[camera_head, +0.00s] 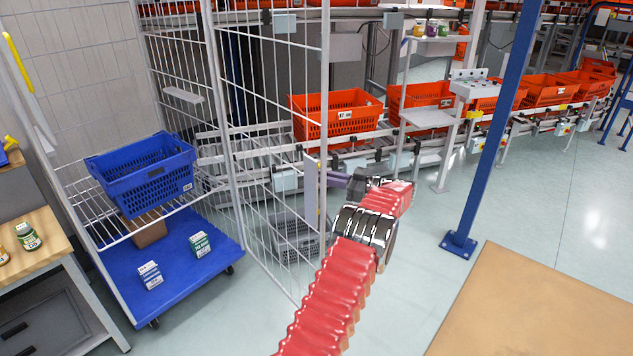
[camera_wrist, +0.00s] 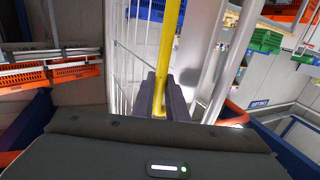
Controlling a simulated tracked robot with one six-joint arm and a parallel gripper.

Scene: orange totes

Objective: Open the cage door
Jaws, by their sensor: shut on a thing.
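The cage door (camera_head: 272,120) is a tall panel of grey wire mesh at the middle left of the head view. It stands out to the right from the cage's post, and the cage (camera_head: 181,75) shows unobstructed to its left. My gripper (camera_head: 322,178) is at the door's right edge, at the end of my red arm. In the wrist view my gripper's dark fingers (camera_wrist: 164,100) are closed around an upright yellow bar (camera_wrist: 168,45). The grip itself is largely hidden in the head view.
A blue crate (camera_head: 150,185) sits on the cage's wire shelf, above a blue base (camera_head: 180,268) with small cartons. A grey crate (camera_head: 295,238) is behind the door mesh. Orange totes (camera_head: 338,114) line the conveyor. A blue post (camera_head: 490,140) stands at right. Floor between is clear.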

